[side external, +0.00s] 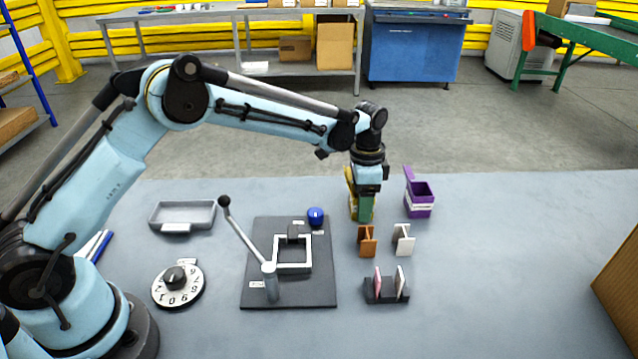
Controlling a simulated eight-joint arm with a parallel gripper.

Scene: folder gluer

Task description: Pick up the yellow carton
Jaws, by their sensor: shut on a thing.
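The yellow carton (352,198) is at the right of centre on the grey table, partly hidden behind my gripper. Its yellow side shows along the gripper's left edge. My gripper (364,207) points straight down and is shut on the yellow carton. A green part shows at the front of the grip; I cannot tell whether it is a finger or another thing. I cannot see clearly whether the carton's base touches the table.
An open purple carton (421,198) stands close to the right of my gripper. Brown (367,240) and white (404,240) folded pieces and a dark slotted holder (386,297) stand in front. A lever press (290,290), blue knob (315,217), grey tray (182,227) and number dial (178,286) are left.

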